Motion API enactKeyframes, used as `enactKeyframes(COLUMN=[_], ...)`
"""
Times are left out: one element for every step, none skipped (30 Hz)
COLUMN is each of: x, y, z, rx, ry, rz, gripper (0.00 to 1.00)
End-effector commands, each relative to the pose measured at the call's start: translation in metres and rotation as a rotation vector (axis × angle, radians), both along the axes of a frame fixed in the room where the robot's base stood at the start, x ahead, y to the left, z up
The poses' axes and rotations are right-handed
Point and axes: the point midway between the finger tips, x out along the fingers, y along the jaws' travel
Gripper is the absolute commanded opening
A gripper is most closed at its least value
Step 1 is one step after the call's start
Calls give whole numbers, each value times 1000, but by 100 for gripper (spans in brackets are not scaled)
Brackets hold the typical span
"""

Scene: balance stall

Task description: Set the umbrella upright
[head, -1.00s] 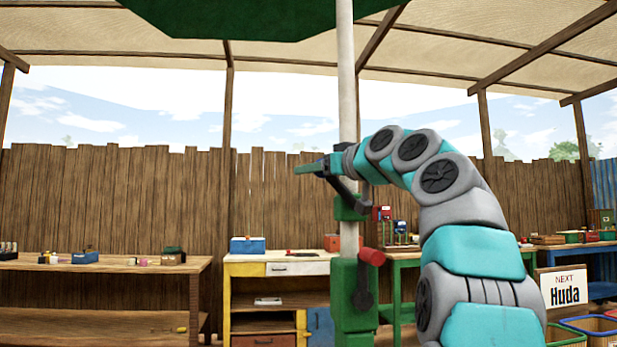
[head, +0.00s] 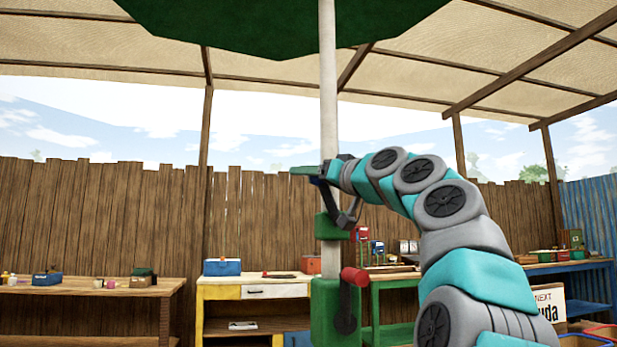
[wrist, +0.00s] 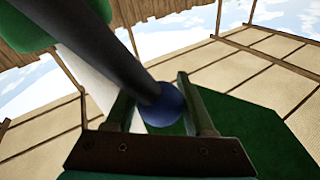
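The umbrella has a green canopy (head: 270,22) at the top and a pale pole (head: 328,110) that looks close to upright. A green collar (head: 328,227) and a green crank housing (head: 325,305) with a red-handled crank (head: 354,276) sit lower on the pole. My gripper (head: 306,172) is at the pole, above the collar. In the wrist view, a dark lever (wrist: 105,50) ends in a blue knob (wrist: 163,106) between the fingers of my gripper (wrist: 158,90). The fingers stand apart around the knob; firm contact is not clear.
A wooden bench (head: 95,287) stands at left. A yellow-and-white workbench (head: 250,291) and a green table (head: 395,280) stand behind the pole. A partly hidden sign (head: 551,302) and bins are at lower right. A plank fence (head: 100,220) closes the back.

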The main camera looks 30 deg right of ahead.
Motion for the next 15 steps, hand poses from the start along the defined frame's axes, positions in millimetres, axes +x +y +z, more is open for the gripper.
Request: enactKeyframes(x=[0, 0, 0, 0, 0, 0, 0, 0, 0, 0, 0, 0, 0, 0, 0], y=[0, 0, 0, 0, 0, 0, 0, 0, 0, 0, 0, 0, 0, 0, 0], z=[0, 0, 0, 0, 0, 0, 0, 0, 0, 0, 0, 0, 0, 0, 0], rx=[0, 0, 0, -1, -1, -1, -1, -1, -1, -1, -1, -1, -2, -4, -9], ry=[0, 0, 0, 0, 0, 0, 0, 0, -1, -1, -1, -1, 0, 0, 2], rz=[0, 0, 0, 0, 0, 0, 0, 0, 0, 0, -1, -1, -1, -2, -2], gripper=[61, 65, 69, 73, 76, 80, 81, 81, 81, 81, 81, 81, 81, 81, 81])
